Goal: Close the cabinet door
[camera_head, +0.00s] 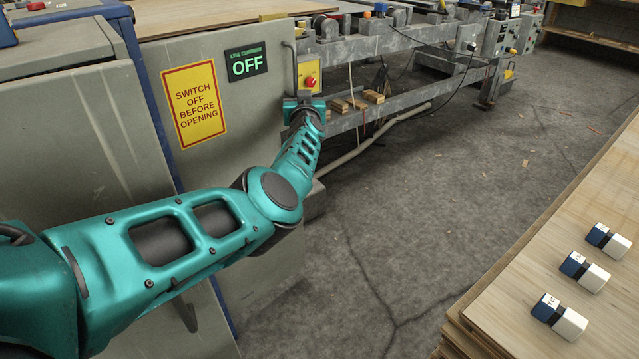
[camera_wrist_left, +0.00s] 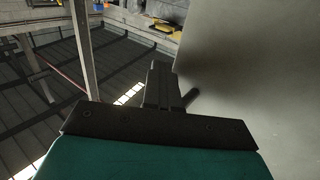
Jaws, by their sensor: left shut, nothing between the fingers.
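The cabinet door (camera_head: 225,150) is a large grey panel with a yellow "switch off before opening" sign (camera_head: 194,103) and a dark display reading OFF (camera_head: 247,63). A bar handle (camera_head: 291,68) stands upright near its right edge. My left arm reaches across the door. My left gripper (camera_head: 303,106) is at that right edge, just below the handle. In the left wrist view the shut, empty fingers (camera_wrist_left: 160,82) are beside a plain grey surface (camera_wrist_left: 255,70), seemingly the door. I cannot tell whether they touch it or how far the door stands open. My right gripper is out of view.
A red and yellow switch (camera_head: 310,82) sits just behind the gripper. A steel machine frame (camera_head: 400,45) with wood blocks (camera_head: 357,102) runs to the back. A veneer stack (camera_head: 530,265) with several blue-white blocks stands right. The concrete floor (camera_head: 400,215) between is mostly clear.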

